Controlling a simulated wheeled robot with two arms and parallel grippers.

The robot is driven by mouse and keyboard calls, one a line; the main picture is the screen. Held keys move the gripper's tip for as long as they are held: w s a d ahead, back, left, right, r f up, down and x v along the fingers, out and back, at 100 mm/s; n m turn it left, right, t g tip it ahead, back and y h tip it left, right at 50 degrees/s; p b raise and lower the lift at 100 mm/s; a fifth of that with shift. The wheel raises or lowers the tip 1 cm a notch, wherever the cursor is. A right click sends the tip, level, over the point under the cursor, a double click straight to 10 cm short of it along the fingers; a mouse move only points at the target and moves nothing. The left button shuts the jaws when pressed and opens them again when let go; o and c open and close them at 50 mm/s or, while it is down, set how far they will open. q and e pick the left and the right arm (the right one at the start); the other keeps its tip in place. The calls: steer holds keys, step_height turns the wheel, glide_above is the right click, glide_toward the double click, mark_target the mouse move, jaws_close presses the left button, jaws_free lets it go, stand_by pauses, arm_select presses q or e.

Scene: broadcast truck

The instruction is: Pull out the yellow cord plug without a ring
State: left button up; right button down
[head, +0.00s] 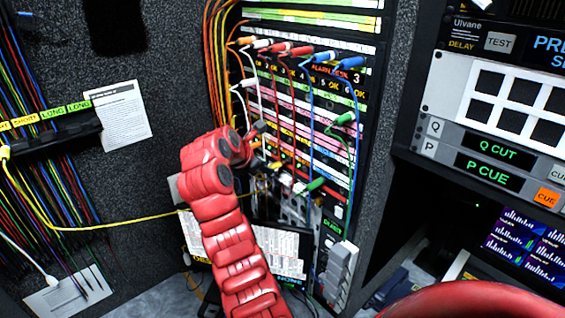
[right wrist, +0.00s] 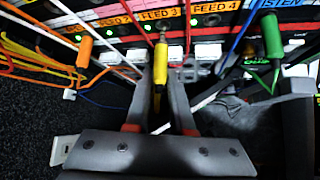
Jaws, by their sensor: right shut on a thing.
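The yellow plug (right wrist: 160,76) stands between the two fingers of my right gripper (right wrist: 160,97) in the right wrist view, which is shut on it. I see no ring on the visible part. I cannot tell whether the tip is clear of its socket. In the head view my right gripper (head: 260,138) is at the left side of the patch panel (head: 326,212), and the plug there is hidden or too small to tell. A yellow cord (head: 120,222) sags from the left rack toward the panel. My left gripper is not in view.
An orange plug (right wrist: 85,50) is left of the held plug and a green plug (right wrist: 271,35) is right of it. Red, white and blue cords hang close by across the panel. A cord rack (head: 50,133) is on the left wall, and equipment (head: 490,140) stands at right.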

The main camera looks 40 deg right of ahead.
steer(key=shift+s+a+p, duration=0.15)
steer(key=shift+a+p, duration=1.3)
steer(key=shift+a, duration=0.3)
steer(key=a+p, duration=0.3)
steer(key=shift+s, duration=0.15)
steer(key=shift+a, duration=0.1)
